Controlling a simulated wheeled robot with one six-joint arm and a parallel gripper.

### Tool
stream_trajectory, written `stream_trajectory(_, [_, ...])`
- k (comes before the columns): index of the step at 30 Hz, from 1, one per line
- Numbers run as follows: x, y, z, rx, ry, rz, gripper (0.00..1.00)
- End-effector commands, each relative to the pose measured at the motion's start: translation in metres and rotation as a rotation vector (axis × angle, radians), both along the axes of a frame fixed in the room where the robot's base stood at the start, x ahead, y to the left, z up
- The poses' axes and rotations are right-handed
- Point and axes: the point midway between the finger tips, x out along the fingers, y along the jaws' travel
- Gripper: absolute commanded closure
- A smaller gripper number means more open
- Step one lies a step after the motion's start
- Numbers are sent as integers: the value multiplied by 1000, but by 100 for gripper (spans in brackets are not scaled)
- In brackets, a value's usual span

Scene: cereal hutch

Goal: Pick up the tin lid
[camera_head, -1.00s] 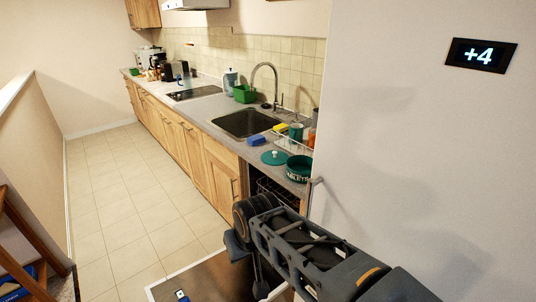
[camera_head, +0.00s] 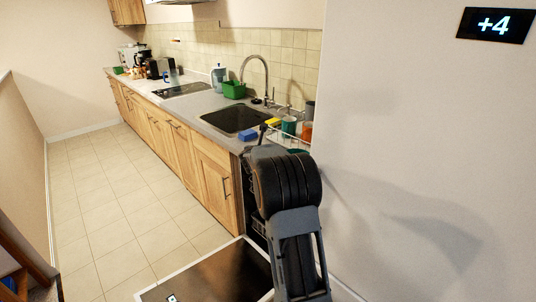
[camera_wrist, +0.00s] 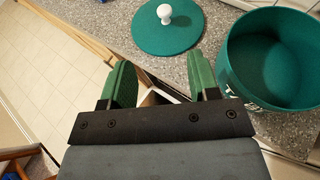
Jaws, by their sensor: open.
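The tin lid (camera_wrist: 160,33) is a flat teal disc with a white knob (camera_wrist: 165,13). In the wrist view it lies on the grey countertop near its front edge. The open teal tin (camera_wrist: 270,58) stands to its right and looks empty inside. My gripper (camera_wrist: 155,75) is open, its two green fingers apart with nothing between them. The fingertips are just short of the lid in the picture, on the knob's near side.
In the head view, a blue sponge (camera_head: 248,135), a yellow sponge (camera_head: 272,122) and a teal mug (camera_head: 289,126) are near the sink (camera_head: 232,120). An opened dishwasher door (camera_head: 215,275) lies low below the counter. The tiled floor (camera_head: 120,200) at left is clear.

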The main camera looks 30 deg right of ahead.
Motion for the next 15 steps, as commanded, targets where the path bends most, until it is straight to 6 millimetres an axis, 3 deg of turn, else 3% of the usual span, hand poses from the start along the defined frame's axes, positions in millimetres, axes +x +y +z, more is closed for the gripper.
stream_trajectory(9, [36,-38,-21,13,-11,-22,44])
stream_trajectory(15, [49,-49,-29,13,-9,-19,44])
